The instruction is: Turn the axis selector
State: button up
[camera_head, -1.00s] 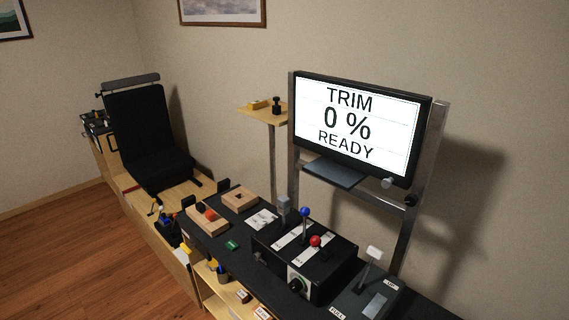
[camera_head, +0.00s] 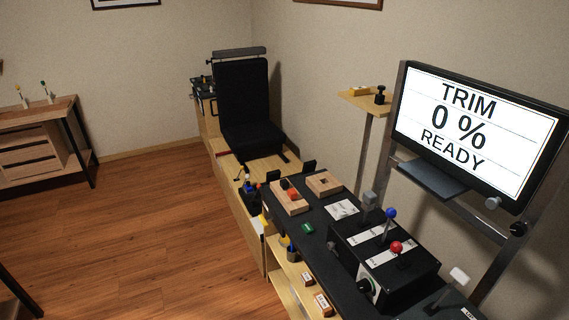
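A black control box (camera_head: 408,277) stands on the dark bench at lower right in the head view. A dark round knob (camera_head: 364,286) on a pale plate sits on its front face; it looks like the axis selector, but its markings are too small to read. A blue-ball lever (camera_head: 391,213) and a red-ball lever (camera_head: 396,247) rise from white strips on the box top. A monitor (camera_head: 482,130) behind reads "TRIM 0 % READY". My gripper is not in view.
A black seat (camera_head: 249,110) stands on a wooden platform at the back. Wooden blocks (camera_head: 324,184) lie on the bench's far part. A lever panel (camera_head: 446,303) is cut off at lower right. A wooden cabinet (camera_head: 40,140) stands at left. The wooden floor (camera_head: 150,230) between is clear.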

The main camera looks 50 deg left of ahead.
aim_at(341, 212)
jog(key=u, duration=1.7)
